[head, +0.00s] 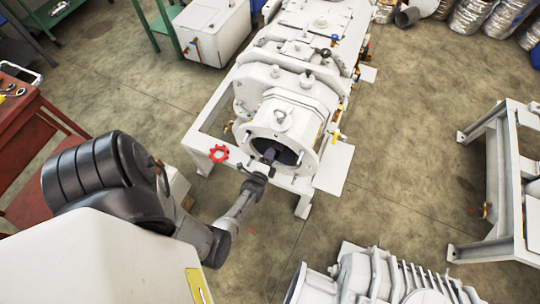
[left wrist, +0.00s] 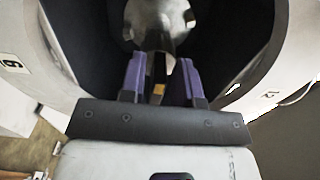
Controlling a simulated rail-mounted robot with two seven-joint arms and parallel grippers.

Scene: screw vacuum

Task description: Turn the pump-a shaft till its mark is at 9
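Pump-a (head: 285,110) is a white machine on a white frame in the head view, its round front opening facing me. My left gripper (head: 270,156) is at that opening. In the left wrist view, its two purple fingers (left wrist: 161,75) are spread inside the dark opening, one on each side of the grey shaft (left wrist: 160,25), with visible gaps. The gripper looks open. A small orange-yellow mark (left wrist: 158,90) shows between the fingers. The number 9 (left wrist: 12,64) is on the rim at the left. Another number, which looks like 12 (left wrist: 270,93), is at the right. My right gripper is out of view.
A red handwheel (head: 219,153) is just left of the opening. A second grey-white machine (head: 385,280) stands at the bottom, and an empty white frame (head: 497,180) is at the right. A red bench (head: 30,125) is at the left. Floor is clear to the right of the pump.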

